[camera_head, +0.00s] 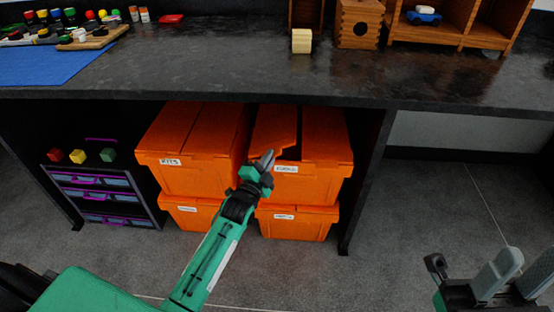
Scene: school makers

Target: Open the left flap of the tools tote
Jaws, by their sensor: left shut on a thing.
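The orange tote (318,183) at the upper right of the stacks under the counter has a small white label that I cannot read clearly. Its left flap (275,125) is tilted up a little, with a dark gap at its front right edge; its right flap (324,130) lies flat. My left gripper (266,158) is at the front edge of the left flap and shut on it, covering the tote's front left corner. My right gripper (516,262) is at the lower right, its grey fingers apart and empty, far from the totes.
An orange tote labelled KITS (180,180) stands close on the left, and other orange totes (298,224) lie beneath. The dark counter (240,75) overhangs them. A drawer unit (100,195) with coloured blocks stands left. Floor (420,210) to the right is clear.

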